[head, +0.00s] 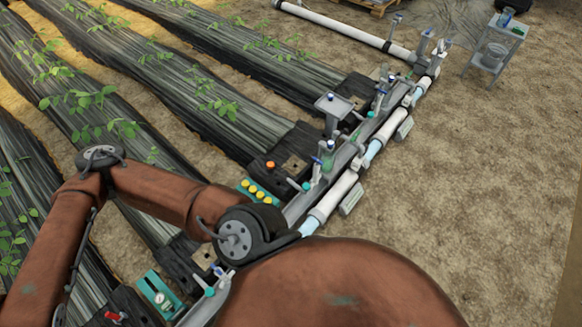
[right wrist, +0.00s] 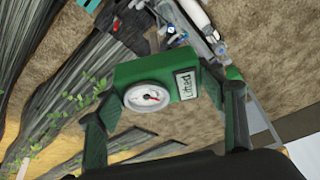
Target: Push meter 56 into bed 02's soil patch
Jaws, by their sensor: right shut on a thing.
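In the right wrist view my right gripper (right wrist: 162,92) is shut on a green box meter (right wrist: 136,74) with a round white dial and red needle. A small white label on it seems to read "Lifted"; I see no number 56. The ground and beds show beyond it. In the head view, brown square soil patches show at the bed ends: one in the middle (head: 294,166), one lower (head: 206,256) and one farther up (head: 358,103). I cannot tell which is bed 02's. Neither gripper shows in the head view.
A pipe manifold (head: 372,150) with valves runs diagonally beside the bed ends. A teal gauge unit (head: 156,292) and a block with yellow knobs (head: 257,191) sit near it. A grey cart (head: 494,48) stands at upper right. Bare ground (head: 470,190) lies right of the manifold.

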